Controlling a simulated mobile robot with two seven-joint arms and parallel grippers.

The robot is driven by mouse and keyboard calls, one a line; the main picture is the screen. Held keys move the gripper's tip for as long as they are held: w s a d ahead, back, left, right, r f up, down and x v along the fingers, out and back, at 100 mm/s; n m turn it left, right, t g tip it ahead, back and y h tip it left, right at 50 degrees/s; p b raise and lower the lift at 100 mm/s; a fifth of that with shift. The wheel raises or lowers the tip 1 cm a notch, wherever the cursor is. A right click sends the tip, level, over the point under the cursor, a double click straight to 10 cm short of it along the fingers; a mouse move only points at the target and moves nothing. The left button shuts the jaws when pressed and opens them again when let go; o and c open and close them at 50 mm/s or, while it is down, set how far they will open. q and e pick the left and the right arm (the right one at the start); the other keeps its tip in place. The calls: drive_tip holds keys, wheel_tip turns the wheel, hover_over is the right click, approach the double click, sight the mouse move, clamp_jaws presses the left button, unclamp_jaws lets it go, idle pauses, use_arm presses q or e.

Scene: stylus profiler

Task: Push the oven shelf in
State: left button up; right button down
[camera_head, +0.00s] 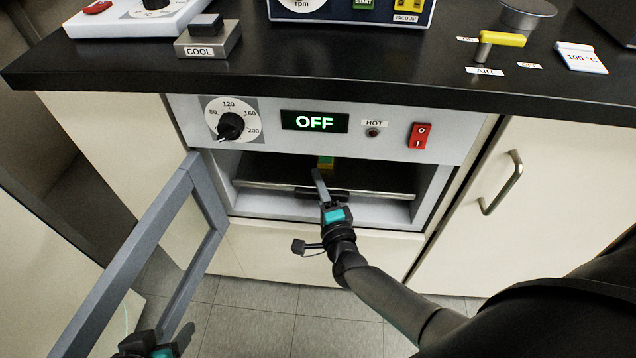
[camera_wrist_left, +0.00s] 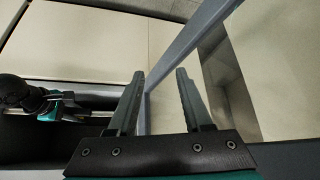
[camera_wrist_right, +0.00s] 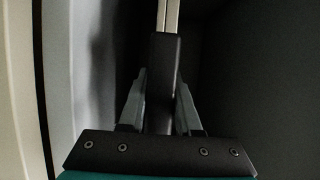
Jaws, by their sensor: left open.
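The oven shelf (camera_head: 365,178) is a dark tray with a pale front edge, inside the open oven. Its short black handle (camera_head: 307,193) is at the front middle, and it shows in the right wrist view (camera_wrist_right: 163,80) too. My right gripper (camera_head: 320,185) is at the oven mouth, with its fingers closed on either side of the handle. My left gripper (camera_head: 165,347) is low at the left; its fingers are apart, with the oven door (camera_wrist_left: 165,70) frame showing between and beyond them. I cannot tell whether they touch it.
The oven door (camera_head: 130,255) hangs open to the left. A small green and yellow object (camera_head: 326,162) is on the shelf. The oven display (camera_head: 314,121) reads OFF. The black counter (camera_head: 300,75) overhangs above. A cupboard handle (camera_head: 502,183) is at right.

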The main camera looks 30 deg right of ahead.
drive_tip(key=c, duration=0.6)
unclamp_jaws()
drive_tip(key=shift+w+d, duration=0.1)
drive_tip(key=shift+w, duration=0.05)
drive_tip(key=shift+s+p, duration=0.35)
drive_tip(key=shift+s, duration=0.55)
drive_tip(key=s, duration=0.1)
drive_tip(key=s+p, duration=0.1)
drive_tip(key=s, duration=0.1)
drive_tip(key=shift+a, duration=0.4)
use_arm(q)
wheel_tip(320, 180, down, 6)
drive_tip(key=s+a+g+y+p, duration=0.1)
drive_tip(key=s+a+g+p, duration=0.1)
drive_tip(key=shift+r+g, duration=0.15)
drive_tip(key=shift+g, duration=0.25)
use_arm(e)
drive_tip(key=s+a, duration=0.1)
drive_tip(key=s, duration=0.9)
drive_tip(key=shift+a, duration=0.3)
drive_tip(key=shift+s, duration=0.1)
